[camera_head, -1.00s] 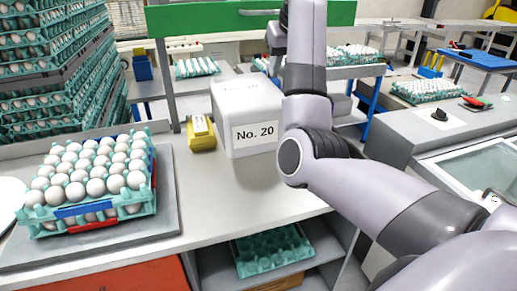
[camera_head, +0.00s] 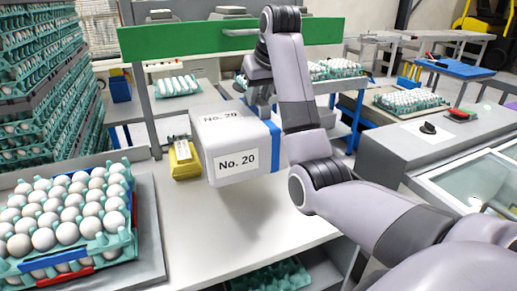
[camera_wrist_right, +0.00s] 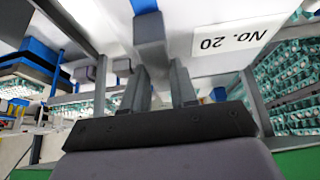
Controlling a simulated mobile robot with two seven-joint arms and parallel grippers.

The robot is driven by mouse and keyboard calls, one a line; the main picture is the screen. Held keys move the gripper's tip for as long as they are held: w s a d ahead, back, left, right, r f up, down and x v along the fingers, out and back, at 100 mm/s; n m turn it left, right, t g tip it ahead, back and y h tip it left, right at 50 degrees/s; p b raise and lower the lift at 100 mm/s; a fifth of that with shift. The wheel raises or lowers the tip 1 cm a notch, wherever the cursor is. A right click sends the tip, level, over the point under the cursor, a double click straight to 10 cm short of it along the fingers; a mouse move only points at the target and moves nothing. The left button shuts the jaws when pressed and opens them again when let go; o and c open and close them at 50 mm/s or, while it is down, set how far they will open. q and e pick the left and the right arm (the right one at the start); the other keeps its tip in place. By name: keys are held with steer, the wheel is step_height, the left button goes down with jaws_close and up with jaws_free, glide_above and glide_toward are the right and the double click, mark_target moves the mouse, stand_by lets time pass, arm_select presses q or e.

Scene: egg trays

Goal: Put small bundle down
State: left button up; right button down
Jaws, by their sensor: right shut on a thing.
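The small bundle is a white block (camera_head: 221,166) with "No. 20" labels and a blue band at its right end. In the head view it seems to hang slightly tilted above the white table (camera_head: 205,235), with a soft shadow below it. My right gripper (camera_head: 262,108) is behind its top right edge, and its fingertips are partly hidden. In the right wrist view the bundle (camera_wrist_right: 215,15) fills the upper middle, its label upside down. My right gripper's fingers (camera_wrist_right: 158,82) reach to it near the blue band; they are shut on it, though the exact contact is unclear. My left gripper is not in view.
A yellow device (camera_head: 184,160) stands close left of the bundle. An egg tray full of white eggs (camera_head: 125,246) sits on a grey plate at left. A green bar (camera_head: 190,39) runs behind. The table's middle front is clear.

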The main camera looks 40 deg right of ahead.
step_height(320, 180, down, 14)
steer(key=shift+w+p, duration=0.1)
steer(key=shift+p, duration=0.4)
steer(key=c, duration=0.9)
jaws_free()
steer(key=shift+f, duration=0.15)
steer(key=shift+r, duration=0.25)
